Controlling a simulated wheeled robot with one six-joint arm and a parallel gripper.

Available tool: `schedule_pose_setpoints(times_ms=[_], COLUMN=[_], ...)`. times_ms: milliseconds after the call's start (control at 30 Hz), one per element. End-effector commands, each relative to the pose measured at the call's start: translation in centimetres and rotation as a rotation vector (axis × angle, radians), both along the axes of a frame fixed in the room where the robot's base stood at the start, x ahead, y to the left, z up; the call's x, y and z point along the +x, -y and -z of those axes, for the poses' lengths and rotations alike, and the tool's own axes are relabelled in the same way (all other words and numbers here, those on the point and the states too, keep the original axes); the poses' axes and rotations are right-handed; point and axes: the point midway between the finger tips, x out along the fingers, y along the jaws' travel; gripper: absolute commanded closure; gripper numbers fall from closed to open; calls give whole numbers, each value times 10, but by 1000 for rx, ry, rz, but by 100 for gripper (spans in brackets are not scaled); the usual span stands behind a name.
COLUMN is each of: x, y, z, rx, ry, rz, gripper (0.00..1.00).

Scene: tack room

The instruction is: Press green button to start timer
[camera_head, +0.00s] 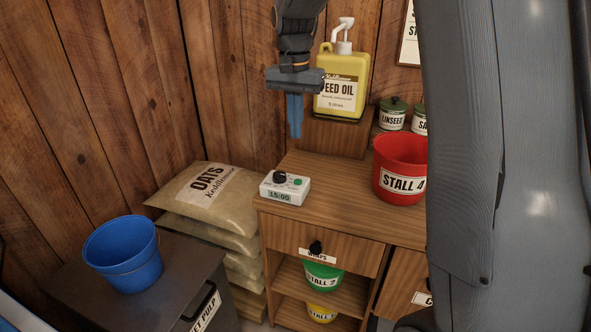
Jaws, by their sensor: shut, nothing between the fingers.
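A white timer box (284,188) sits near the left end of the wooden cabinet top. It has a black knob (280,177) and a small green button (298,182) on its upper face. Its display (280,196) on the front reads 15:00. My gripper (295,132) is shut and empty, pointing down above the cabinet's back left area. In the picture its tips are above the timer and apart from it. The height gap is hard to judge from this one view.
A yellow feed oil jug (343,80) stands on a raised wooden block (333,137) behind. A red bucket (399,168) stands to the right on the cabinet top (337,182). Oats sacks (206,196) and a blue bucket (124,252) are left. My arm covers the right side.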

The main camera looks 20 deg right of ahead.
Motion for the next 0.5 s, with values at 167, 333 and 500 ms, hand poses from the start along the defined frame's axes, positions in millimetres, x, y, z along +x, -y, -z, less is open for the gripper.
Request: schedule_pose_setpoints(times_ms=[167,333,500], x=[0,-1,-1], y=[2,2,2], z=[1,12,40], rx=[0,0,0], ry=[0,-2,-4], rz=[2,1,0], gripper=[100,100,100])
